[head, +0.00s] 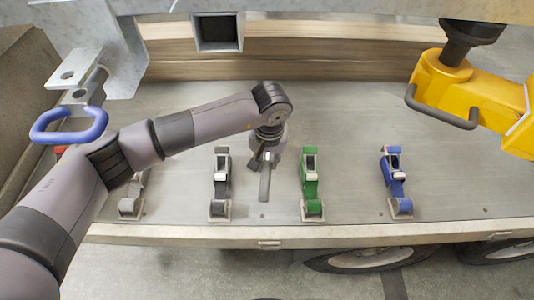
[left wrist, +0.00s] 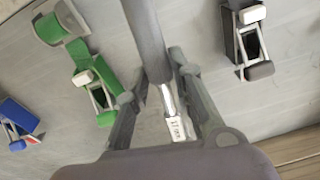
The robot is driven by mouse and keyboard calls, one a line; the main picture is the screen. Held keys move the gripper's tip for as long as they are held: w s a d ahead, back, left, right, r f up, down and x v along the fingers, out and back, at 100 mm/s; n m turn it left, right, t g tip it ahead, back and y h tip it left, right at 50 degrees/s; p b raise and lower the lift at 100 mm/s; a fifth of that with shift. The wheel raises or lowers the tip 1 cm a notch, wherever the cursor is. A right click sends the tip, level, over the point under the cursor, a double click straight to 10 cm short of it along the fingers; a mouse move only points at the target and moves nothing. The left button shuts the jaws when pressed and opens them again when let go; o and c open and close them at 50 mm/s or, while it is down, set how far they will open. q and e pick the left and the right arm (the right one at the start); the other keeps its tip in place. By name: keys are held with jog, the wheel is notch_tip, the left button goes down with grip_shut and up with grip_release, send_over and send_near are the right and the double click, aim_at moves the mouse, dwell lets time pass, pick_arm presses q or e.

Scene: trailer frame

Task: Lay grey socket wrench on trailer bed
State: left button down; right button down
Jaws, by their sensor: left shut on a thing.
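My left gripper (head: 263,162) is over the middle of the trailer bed (head: 345,120), pointing down. It is shut on the grey socket wrench (head: 265,184), whose grey handle hangs toward the bed's front edge in the head view. In the left wrist view, the wrench (left wrist: 147,40) runs between the two fingers (left wrist: 152,78), with a bright metal shaft and a small white size label near the palm. I cannot tell whether the wrench touches the bed. My right gripper does not show.
Ratchet straps stand in a row on the bed: dark grey (head: 220,185), green (head: 310,188), blue (head: 396,184) and a pale one (head: 132,198) at the left. A yellow device (head: 470,95) is at the right, a blue handle (head: 68,126) at the left. Bare bed lies behind the row.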

pick_arm(q)
jog(key=shift+f, duration=0.5)
jog(key=shift+f+b, duration=1.3)
jog(key=shift+f, duration=1.6)
jog(key=shift+f+b, duration=0.7)
jog(key=shift+b, duration=0.2)
jog(key=shift+f+b, duration=0.6)
jog(key=shift+b, duration=0.1)
jog(key=c, duration=0.6)
grip_release()
jog(key=shift+o, duration=0.5)
jog(key=o, duration=0.5)
jog(key=shift+c, duration=0.2)
